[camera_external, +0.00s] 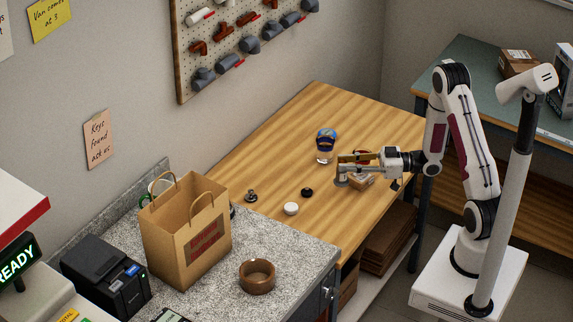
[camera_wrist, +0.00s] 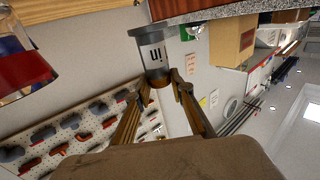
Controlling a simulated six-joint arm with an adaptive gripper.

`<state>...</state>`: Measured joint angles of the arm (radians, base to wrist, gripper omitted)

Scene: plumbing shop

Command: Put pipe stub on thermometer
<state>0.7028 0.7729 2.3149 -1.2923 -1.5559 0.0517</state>
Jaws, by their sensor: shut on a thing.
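My gripper (camera_external: 353,168) is shut on a grey pipe stub (camera_wrist: 152,55) with a flared end and a pale label with dark marks. In the wrist view the stub sits between both fingertips (camera_wrist: 160,85). In the outside view the stub (camera_external: 341,179) is at the fingertips, above the wooden table, close to a small cardboard box. I cannot pick out the thermometer with certainty. A red round thing (camera_external: 362,155) lies partly hidden behind my gripper, and a white round piece (camera_external: 291,208) and a black round piece (camera_external: 307,192) lie on the table to the left.
A clear jar with a blue top (camera_external: 325,147) stands just behind my gripper. The cardboard box (camera_external: 362,181) is below it. A small dark metal fitting (camera_external: 251,196) stands farther left. A paper bag (camera_external: 187,232) and brown bowl (camera_external: 257,277) are on the speckled counter. The table's back is clear.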

